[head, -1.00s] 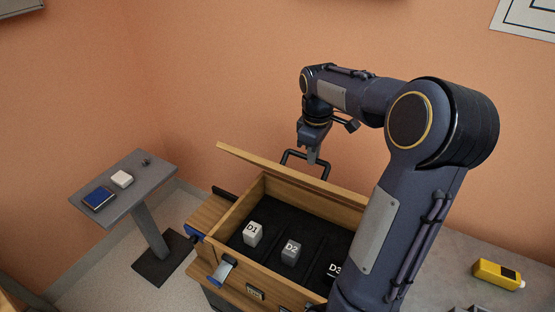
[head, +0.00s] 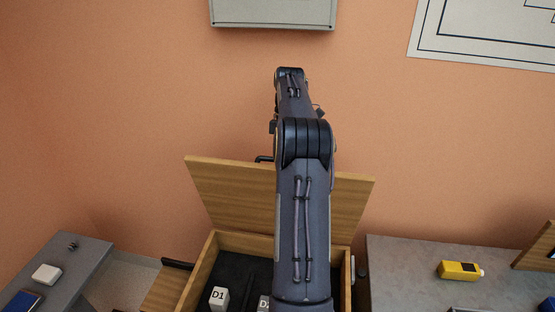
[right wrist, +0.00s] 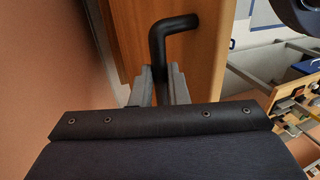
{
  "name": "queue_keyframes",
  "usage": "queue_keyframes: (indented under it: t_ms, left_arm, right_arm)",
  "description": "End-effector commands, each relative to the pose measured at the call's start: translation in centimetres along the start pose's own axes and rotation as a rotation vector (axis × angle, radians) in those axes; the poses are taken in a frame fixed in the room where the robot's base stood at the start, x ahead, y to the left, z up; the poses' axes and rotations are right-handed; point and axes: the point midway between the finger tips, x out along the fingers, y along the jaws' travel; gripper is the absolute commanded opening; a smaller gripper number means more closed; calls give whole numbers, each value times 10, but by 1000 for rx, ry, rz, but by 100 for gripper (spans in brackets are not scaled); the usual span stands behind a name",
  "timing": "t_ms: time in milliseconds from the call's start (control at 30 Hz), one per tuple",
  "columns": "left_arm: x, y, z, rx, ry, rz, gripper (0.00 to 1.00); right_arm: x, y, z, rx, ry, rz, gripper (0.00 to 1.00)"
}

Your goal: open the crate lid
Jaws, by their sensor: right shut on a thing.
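The crate (head: 212,249) is a wooden box with a dark lining, in the lower middle of the head view. Its lid (head: 225,192) is a wooden panel raised at the crate's back, leaning up toward the wall. A black bar handle (head: 263,158) shows past the lid's top edge. In the right wrist view the lid (right wrist: 205,50) carries the bent black handle (right wrist: 178,24). My right gripper (right wrist: 160,78) is shut on this handle. In the head view my right arm hides the gripper and the lid's middle. My left gripper is not in view.
Blocks marked D1 (head: 219,297) and D2 (head: 264,303) stand inside the crate. A grey side table (head: 85,262) at left holds a white box (head: 46,274). A grey bench (head: 400,260) at right holds a yellow device (head: 460,270). A grey wall box (head: 273,12) hangs above.

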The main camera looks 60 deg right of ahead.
Motion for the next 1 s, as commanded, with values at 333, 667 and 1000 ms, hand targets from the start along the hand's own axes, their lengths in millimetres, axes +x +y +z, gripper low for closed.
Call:
queue_keyframes:
  t_ms: [333,667,1000]
  left_arm:
    - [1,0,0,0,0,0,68]
    - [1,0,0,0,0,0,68]
    - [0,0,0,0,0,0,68]
  right_arm:
    - [8,10,6,9,-13,-28,0]
    - [8,10,6,9,-13,-28,23]
    - [3,8,4,3,-6,-24,36]
